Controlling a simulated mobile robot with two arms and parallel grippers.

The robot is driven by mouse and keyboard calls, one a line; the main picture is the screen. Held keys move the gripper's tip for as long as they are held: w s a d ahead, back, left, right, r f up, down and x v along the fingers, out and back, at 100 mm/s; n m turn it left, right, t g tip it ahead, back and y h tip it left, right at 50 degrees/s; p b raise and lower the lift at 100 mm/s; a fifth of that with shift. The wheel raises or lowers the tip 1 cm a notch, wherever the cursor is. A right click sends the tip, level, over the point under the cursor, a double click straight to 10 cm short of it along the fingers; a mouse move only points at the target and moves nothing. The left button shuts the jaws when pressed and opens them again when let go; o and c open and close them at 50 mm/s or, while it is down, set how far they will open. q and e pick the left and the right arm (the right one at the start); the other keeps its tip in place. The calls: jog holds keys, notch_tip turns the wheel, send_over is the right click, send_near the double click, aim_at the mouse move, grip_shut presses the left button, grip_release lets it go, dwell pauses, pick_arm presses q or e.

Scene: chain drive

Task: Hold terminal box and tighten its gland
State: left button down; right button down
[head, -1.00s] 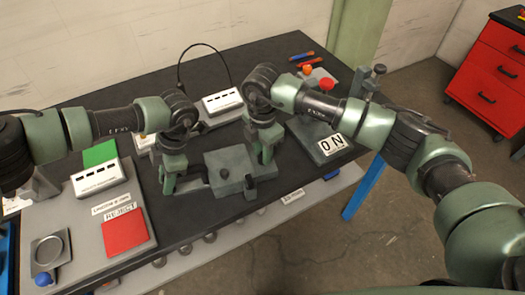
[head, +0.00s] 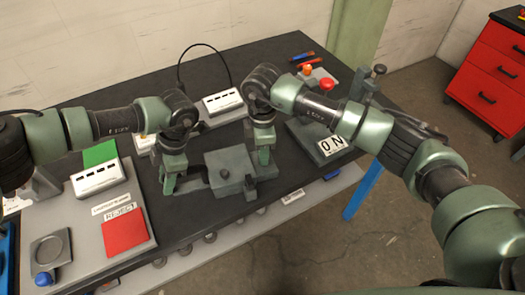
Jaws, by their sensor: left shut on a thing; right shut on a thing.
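The terminal box (head: 228,167) is a grey-green block in the middle of the dark table, with a small dark knob on its front part. My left gripper (head: 168,190) points down at the box's left side and is shut on a part there. My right gripper (head: 264,170) points down at the box's right side and is shut on a part there. The fingers hide most of both gripped parts, so I cannot tell clearly which is the gland.
A panel on the left carries a green pad (head: 99,153), a red pad (head: 124,231) and a white socket block (head: 98,179). Another white block (head: 222,102) stands behind the box. An ON plate (head: 331,145) and red button (head: 327,86) are at the right. Bare table lies in front.

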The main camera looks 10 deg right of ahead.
pick_arm(q)
jog(key=shift+a, duration=0.1)
pick_arm(e)
jog(key=shift+r, duration=0.1)
jog(key=c, duration=1.1)
grip_release()
notch_tip(320, 180, up, 12)
pick_arm(q)
jog(key=c, duration=1.1)
grip_release()
jog(key=shift+o, duration=0.2)
